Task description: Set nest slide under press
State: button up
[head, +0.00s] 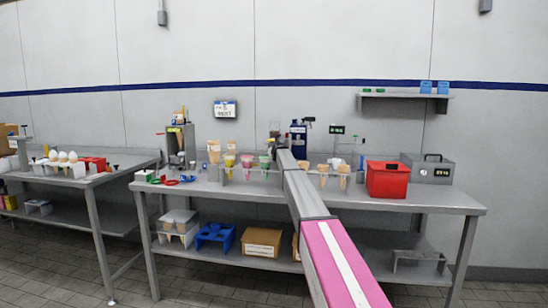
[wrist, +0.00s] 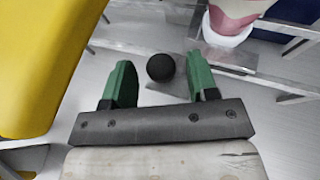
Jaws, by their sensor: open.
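In the wrist view my gripper (wrist: 158,62) is open, its two green fingers spread apart. A round black knob (wrist: 161,68) shows between the fingertips, near a flat metal plate (wrist: 232,58); I cannot tell whether a finger touches it. This plate may be part of the nest slide. In the head view my arm reaches to the back middle of the workbench and hides the gripper. A blue and black device (head: 298,134), possibly the press, stands just right of the arm's end.
A large yellow object (wrist: 40,65) is close on the left in the wrist view. A pink-and-white cup (wrist: 232,25) stands at upper right. On the bench, cones in holders (head: 245,172) stand left of the arm. A red bin (head: 386,180) and grey box (head: 430,169) stand right.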

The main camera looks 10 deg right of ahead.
jog(key=shift+w+f, duration=0.2)
jog(key=shift+w, duration=0.3)
grip_shut()
jog(key=d, duration=0.2)
jog(key=s+d, duration=0.1)
jog(key=d, duration=0.1)
jog(key=shift+s, duration=0.2)
grip_release()
jog(key=shift+s, duration=0.1)
